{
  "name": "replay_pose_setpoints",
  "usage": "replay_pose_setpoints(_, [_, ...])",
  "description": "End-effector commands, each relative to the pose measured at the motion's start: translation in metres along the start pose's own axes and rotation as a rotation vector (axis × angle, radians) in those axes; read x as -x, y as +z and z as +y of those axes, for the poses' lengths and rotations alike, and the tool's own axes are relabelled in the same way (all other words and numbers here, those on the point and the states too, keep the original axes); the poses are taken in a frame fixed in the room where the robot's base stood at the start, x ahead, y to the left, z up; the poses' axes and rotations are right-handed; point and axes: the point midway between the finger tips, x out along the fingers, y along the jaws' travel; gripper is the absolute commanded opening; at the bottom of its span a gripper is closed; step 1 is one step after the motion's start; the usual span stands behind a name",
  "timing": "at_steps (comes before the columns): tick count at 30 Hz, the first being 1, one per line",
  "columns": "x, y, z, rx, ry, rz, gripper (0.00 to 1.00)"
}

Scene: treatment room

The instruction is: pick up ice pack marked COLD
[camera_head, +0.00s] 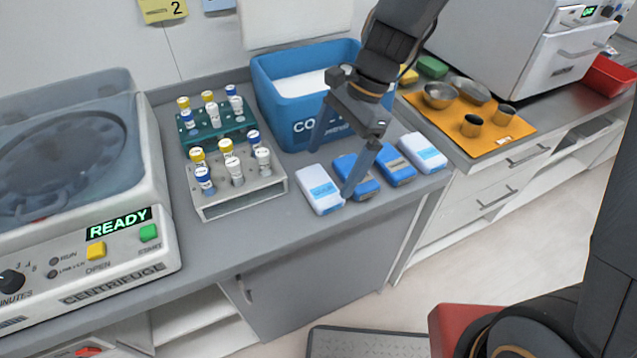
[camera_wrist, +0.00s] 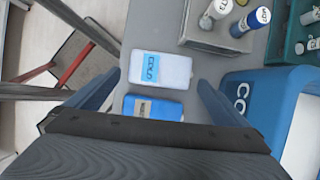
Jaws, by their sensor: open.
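A white ice pack with a blue label reading COLD lies flat on the grey counter in the wrist view (camera_wrist: 172,70). In the head view it is the white pack (camera_head: 321,195) at the left end of a row. Beside it lies a blue pack (camera_head: 357,178), also in the wrist view (camera_wrist: 153,107). Another blue pack (camera_head: 392,167) and a white pack (camera_head: 423,153) continue the row. My gripper (camera_head: 331,172) is open and empty above the left part of the row, fingers pointing down. In the wrist view its fingertips (camera_wrist: 159,78) straddle the white pack in the picture.
A blue bin (camera_head: 290,133) with lettering starting CO stands behind the packs. Tube racks (camera_head: 245,196) stand to the left, beside a centrifuge (camera_head: 75,200). An orange mat (camera_head: 480,143) with metal bowls lies to the right. The counter's front edge is close to the packs.

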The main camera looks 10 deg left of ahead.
Motion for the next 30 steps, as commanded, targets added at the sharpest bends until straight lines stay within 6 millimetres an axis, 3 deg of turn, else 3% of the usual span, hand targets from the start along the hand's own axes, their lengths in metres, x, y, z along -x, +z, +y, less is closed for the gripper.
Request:
replay_pose_setpoints(12, [-0.048, 0.003, -0.001, 0.002, 0.004, -0.001, 1.00])
replay_pose_setpoints(22, [-0.053, 0.004, -0.001, 0.004, 0.002, 0.000, 1.00])
replay_pose_setpoints(28, [-0.053, 0.003, -0.001, 0.004, 0.002, 0.000, 0.66])
replay_pose_setpoints(30, [-0.053, 0.003, -0.002, 0.004, 0.002, 0.000, 0.64])
